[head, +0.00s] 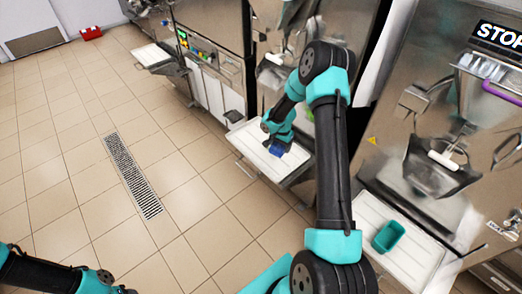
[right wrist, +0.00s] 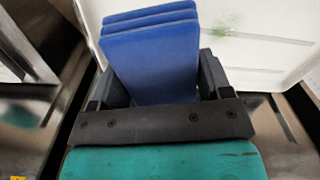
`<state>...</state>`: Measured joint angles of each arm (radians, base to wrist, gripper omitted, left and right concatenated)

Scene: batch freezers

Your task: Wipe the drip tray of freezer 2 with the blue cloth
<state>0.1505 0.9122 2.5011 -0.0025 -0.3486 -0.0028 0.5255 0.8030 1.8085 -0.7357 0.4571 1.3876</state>
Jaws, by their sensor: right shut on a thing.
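My right gripper (head: 275,145) is shut on the folded blue cloth (head: 278,149) at the white drip tray (head: 247,133) of the middle freezer. In the right wrist view the blue cloth (right wrist: 152,58) stands in layers between the fingers of the gripper (right wrist: 155,95), over the white tray (right wrist: 280,60). A faint green smear (right wrist: 222,28) shows on the tray beyond the cloth. Whether the cloth touches the tray is hard to tell. No number shows on this freezer. My left arm reaches in at the bottom left; its gripper is not clearly visible.
The right freezer's white tray (head: 408,257) holds a teal tub (head: 388,236). The left freezer has its own tray (head: 152,55). A floor drain grate (head: 132,175) lies in the open tiled floor. A red object (head: 91,33) lies far back.

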